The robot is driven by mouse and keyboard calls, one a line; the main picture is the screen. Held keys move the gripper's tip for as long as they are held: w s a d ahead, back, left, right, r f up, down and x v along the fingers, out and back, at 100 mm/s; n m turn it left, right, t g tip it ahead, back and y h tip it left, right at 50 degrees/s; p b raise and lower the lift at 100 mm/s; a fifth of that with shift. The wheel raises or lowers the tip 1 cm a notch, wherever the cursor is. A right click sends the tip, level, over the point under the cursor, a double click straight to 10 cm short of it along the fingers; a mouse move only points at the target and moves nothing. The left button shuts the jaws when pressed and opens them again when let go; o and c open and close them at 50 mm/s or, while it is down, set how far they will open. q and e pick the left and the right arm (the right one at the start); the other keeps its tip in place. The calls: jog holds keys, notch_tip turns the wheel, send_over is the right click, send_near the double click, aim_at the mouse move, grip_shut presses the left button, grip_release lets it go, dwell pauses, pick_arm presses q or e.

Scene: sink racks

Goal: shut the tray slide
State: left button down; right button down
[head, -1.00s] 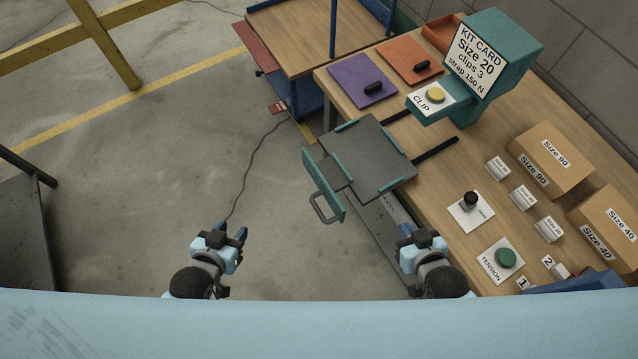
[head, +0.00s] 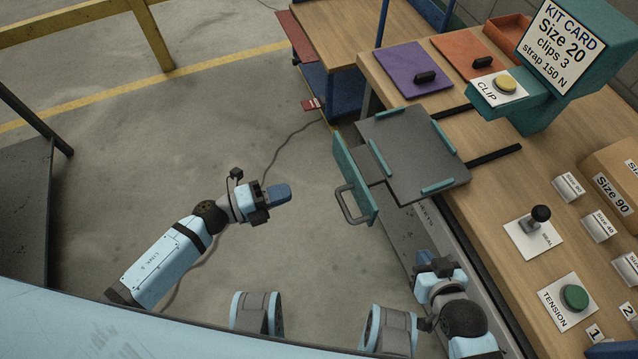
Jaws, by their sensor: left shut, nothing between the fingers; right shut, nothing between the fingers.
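The tray slide (head: 412,150) is a dark grey plate with teal edge strips, pulled out past the table's edge. Its teal front panel (head: 352,178) carries a grey loop handle (head: 352,206) facing left. Two black rails (head: 494,155) run from the plate back onto the table. My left gripper (head: 284,194) is shut and empty, left of the handle and apart from it, pointing right. My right gripper (head: 424,257) is shut and empty, below the tray beside the table's front edge, not touching the tray.
The wooden table (head: 480,215) holds a teal kit card stand (head: 545,85), a SEAL lever (head: 541,214), a green TENSION button (head: 574,297) and boxes at right. Purple (head: 412,70) and orange (head: 463,53) panels lie behind the tray. Open floor lies left of the handle.

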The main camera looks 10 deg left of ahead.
aim_at(348, 170)
pick_arm(q)
jog(key=x, duration=1.3)
jog(key=shift+w+d+r+p, duration=0.1)
jog(key=shift+w+d+p, duration=0.05)
jog(key=shift+d+p, duration=0.15)
pick_arm(e)
jog(key=shift+s+d+f, duration=0.15)
jog(key=shift+s+d, duration=0.05)
jog(key=shift+d, duration=0.1)
jog(key=shift+w+a+r, duration=0.1)
jog(key=shift+a+r, duration=0.05)
jog(key=shift+r, duration=0.05)
pick_arm(q)
jog(key=shift+w, duration=0.1)
